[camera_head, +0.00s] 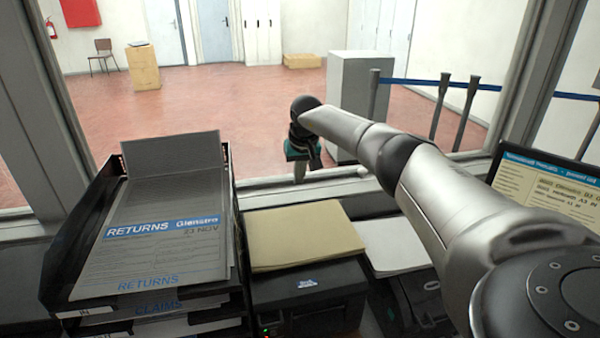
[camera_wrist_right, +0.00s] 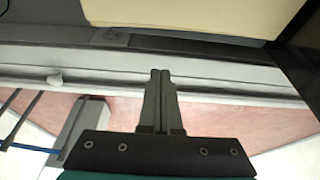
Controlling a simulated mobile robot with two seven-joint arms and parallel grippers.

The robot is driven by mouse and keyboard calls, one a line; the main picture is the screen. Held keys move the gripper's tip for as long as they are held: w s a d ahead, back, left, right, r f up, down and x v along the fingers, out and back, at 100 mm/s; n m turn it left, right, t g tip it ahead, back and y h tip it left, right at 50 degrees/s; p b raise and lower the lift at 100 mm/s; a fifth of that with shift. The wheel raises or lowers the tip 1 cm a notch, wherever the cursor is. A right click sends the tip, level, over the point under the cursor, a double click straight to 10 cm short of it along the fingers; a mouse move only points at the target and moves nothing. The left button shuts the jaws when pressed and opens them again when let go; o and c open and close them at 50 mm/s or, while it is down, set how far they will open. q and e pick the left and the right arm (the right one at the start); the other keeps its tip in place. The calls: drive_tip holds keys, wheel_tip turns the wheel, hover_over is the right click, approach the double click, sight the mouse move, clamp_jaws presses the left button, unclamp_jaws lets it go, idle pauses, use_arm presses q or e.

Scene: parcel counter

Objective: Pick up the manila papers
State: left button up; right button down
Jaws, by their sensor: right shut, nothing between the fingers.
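The manila papers (camera_head: 302,236) lie as a flat stack on top of a black printer-like box (camera_head: 320,292), right of the letter trays. They also show at the top of the right wrist view (camera_wrist_right: 200,14). My right arm reaches in from the right, and my right gripper (camera_head: 299,172) hangs beyond the papers, near the window sill. In the right wrist view its fingers (camera_wrist_right: 160,74) are together with nothing between them, apart from the papers. My left gripper is in neither view.
A black tray stack (camera_head: 232,190) with returns papers stands left of the manila papers. White paper (camera_head: 393,247) lies to the right, partly behind my arm. A monitor (camera_head: 545,190) stands at the right. The window sill (camera_head: 268,196) runs behind the papers.

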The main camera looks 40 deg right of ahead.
drive_tip(key=shift+s+a+f, duration=0.15)
drive_tip(key=shift+s+f, duration=0.2)
drive_tip(key=shift+f, duration=0.4)
drive_tip(key=shift+s+a+f, duration=0.2)
drive_tip(key=shift+s+f, duration=0.1)
drive_tip(key=shift+f, duration=0.5)
drive_tip(key=shift+s+a+f, duration=0.15)
drive_tip(key=shift+s+f, duration=0.2)
drive_tip(key=shift+f, duration=0.4)
